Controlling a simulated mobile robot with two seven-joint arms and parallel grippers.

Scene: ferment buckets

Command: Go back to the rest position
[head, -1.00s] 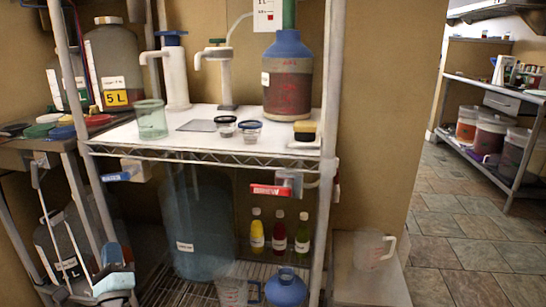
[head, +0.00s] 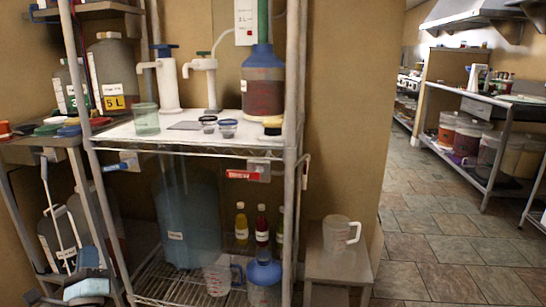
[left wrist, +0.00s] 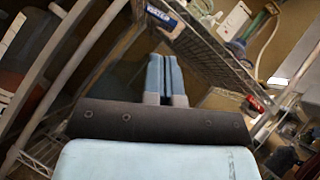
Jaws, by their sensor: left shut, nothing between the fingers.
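My left gripper (head: 90,258) is at the lower left of the head view, in front of the wire shelf rack. In the left wrist view its two light blue fingers (left wrist: 163,76) are together with nothing between them. The fingers point toward the rack's lower level and appear apart from everything. My right gripper is not in view in either picture.
The wire rack (head: 200,149) holds pumps, a blue-topped jug (head: 263,82), small jars and a cup. A large blue carboy (head: 187,220) stands below. Tiled floor (head: 440,235) is open at right.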

